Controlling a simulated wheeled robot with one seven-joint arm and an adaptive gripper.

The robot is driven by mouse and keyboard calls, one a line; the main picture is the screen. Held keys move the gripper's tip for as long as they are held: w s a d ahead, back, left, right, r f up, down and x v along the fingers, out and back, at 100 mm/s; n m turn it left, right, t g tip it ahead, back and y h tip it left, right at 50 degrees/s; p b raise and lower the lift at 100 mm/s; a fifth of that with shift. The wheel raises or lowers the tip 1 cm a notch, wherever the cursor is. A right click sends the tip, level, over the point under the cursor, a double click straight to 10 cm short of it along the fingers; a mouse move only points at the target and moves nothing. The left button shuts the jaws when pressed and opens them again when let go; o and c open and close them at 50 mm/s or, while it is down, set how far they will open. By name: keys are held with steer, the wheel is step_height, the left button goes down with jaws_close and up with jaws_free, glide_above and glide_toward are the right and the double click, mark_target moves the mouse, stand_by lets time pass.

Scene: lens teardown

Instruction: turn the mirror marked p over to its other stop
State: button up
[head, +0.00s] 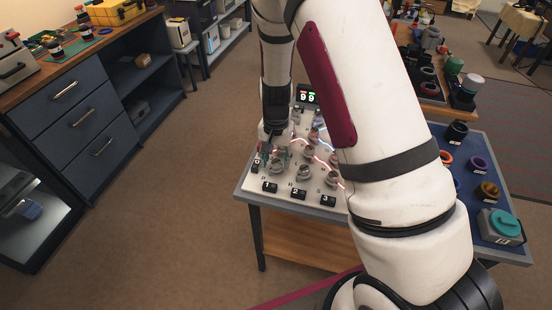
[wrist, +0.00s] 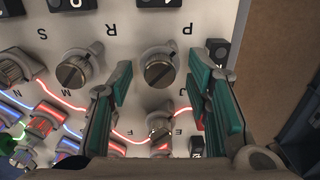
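The mirror marked P (wrist: 158,72) is a round grey knob with a slotted metal cap and a short lug pointing up and right in the wrist view. The printed P is beside it, upside down. My gripper (wrist: 160,68) is open, with one teal-padded finger on each side of this mirror. Gaps show between the pads and the mirror, and nothing is held. In the head view, my gripper (head: 272,138) points down over the panel's left side and partly hides what is below it.
The mirror by R (wrist: 73,72) is left of my gripper, with another by S (wrist: 14,66) farther left. Red and blue light lines cross the white panel (head: 252,184). Black numbered blocks (head: 270,187) line its front. A blue table area with coloured rings (head: 478,162) is at right.

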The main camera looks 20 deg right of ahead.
step_height(320, 180, up, 12)
stand_by(0.6)
stand_by(0.5)
step_height(320, 180, up, 9)
steer(key=n+t, duration=0.1)
steer(key=n, duration=0.1)
glide_above(276, 162)
steer(key=s, duration=0.5)
steer(key=s+r+n+t, duration=0.2)
steer(key=s+r, duration=0.3)
steer(key=s, duration=0.5)
steer(key=s+r+n+t, duration=0.1)
steer(key=s+r+n, duration=0.2)
steer(key=s+r, duration=0.3)
steer(key=s, duration=0.4)
steer(key=shift+s+r+t, duration=0.2)
steer(key=shift+s+t, duration=0.1)
steer(key=shift+t, duration=0.1)
steer(key=shift+w, duration=0.1)
